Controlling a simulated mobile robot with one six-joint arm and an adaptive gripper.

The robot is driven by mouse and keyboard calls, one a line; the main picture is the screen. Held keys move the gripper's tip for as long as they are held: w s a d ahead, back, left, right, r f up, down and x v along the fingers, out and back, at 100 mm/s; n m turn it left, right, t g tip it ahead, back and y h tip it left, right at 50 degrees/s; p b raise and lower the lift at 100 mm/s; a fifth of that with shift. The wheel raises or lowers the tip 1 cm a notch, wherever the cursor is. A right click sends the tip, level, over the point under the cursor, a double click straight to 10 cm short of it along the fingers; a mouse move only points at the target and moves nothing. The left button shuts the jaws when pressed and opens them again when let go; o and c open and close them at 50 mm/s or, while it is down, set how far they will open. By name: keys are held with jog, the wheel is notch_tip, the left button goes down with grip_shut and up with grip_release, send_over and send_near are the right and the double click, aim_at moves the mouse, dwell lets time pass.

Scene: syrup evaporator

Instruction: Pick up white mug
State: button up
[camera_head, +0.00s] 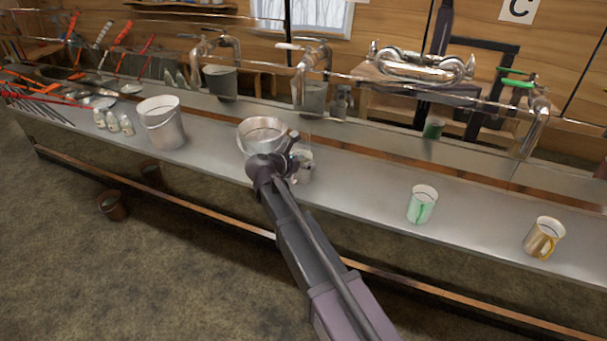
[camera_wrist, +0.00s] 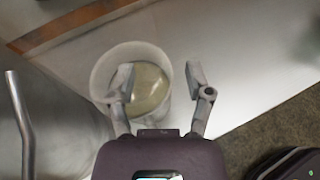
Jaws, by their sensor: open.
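The white mug (camera_head: 304,168) stands on the metal counter in the head view, partly hidden behind my gripper (camera_head: 288,152). A pale, round, open vessel, which looks like this mug (camera_wrist: 150,86), shows from above in the wrist view, with a yellowish inside. My gripper (camera_wrist: 162,82) is open and empty. In the wrist view, its left finger overlaps the mug's mouth and its right finger is beyond the right rim. I cannot tell the height of the fingertips above the rim.
A metal pail (camera_head: 262,131) is just left of my gripper, and another pail (camera_head: 163,128) stands farther left with small bottles (camera_head: 113,121) beside it. A green mug (camera_head: 422,206) and a tan mug (camera_head: 543,238) stand to the right. The counter (camera_head: 360,185) between is clear.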

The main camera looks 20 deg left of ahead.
jog(key=shift+w+d+f, duration=0.3)
jog(key=shift+w, duration=0.25)
grip_shut()
